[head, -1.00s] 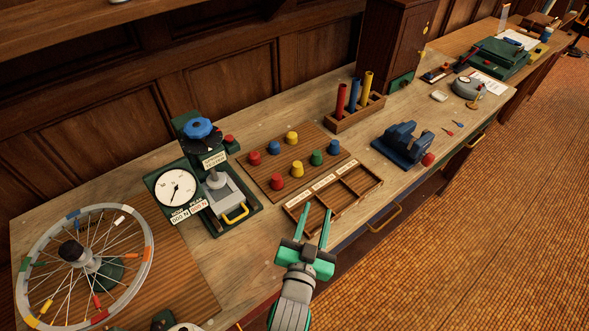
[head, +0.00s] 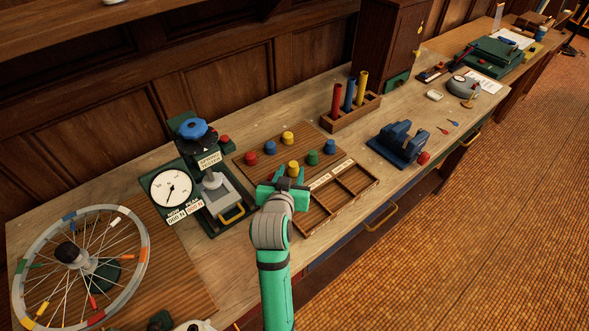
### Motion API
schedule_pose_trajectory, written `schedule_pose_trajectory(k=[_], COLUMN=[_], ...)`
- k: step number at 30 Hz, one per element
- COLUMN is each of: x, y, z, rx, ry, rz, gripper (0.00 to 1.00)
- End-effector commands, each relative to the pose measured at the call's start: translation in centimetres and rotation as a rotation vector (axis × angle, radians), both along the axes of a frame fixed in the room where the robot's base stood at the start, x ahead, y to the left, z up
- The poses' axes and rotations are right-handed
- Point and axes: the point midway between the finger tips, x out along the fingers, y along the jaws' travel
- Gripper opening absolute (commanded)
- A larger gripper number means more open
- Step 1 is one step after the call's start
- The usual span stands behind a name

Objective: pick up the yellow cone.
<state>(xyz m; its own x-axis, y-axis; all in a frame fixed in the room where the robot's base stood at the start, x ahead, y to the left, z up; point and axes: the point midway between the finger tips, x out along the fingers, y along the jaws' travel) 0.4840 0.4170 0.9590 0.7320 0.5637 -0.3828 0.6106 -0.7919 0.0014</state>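Two small yellow cone-like pieces stand upright on the brown slatted board (head: 256,171). One yellow piece (head: 288,138) is at the board's back. The other yellow piece (head: 293,168) is nearer the front, just beyond my gripper (head: 284,182). My gripper is over the front part of the board, and its body hides most of its fingers. I cannot tell whether it touches the nearer yellow piece or how far its fingers are apart. The front red piece is hidden behind my gripper.
A red piece (head: 251,158), a blue piece (head: 270,147), a green piece (head: 313,157) and another blue piece (head: 328,146) share the board. A divided wooden tray (head: 342,206) lies right of my gripper. A green press tester (head: 205,185) stands left.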

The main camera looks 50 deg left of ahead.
Motion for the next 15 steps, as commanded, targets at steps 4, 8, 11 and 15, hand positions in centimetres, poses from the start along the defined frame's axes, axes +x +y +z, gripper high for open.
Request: schedule_pose_trajectory(k=[4,8,11,15], x=[0.9,1.4,2.3,3.7], y=[0.6,1.1,1.9,3.0], z=[-0.5,-0.9,-1.6,-2.5], rx=[0.0,0.0,-0.002,0.0], ry=[0.001,0.0,0.0,0.0], rz=[0.0,-0.001,-0.001,-0.001], gripper=[0.35,0.35,0.35,0.35])
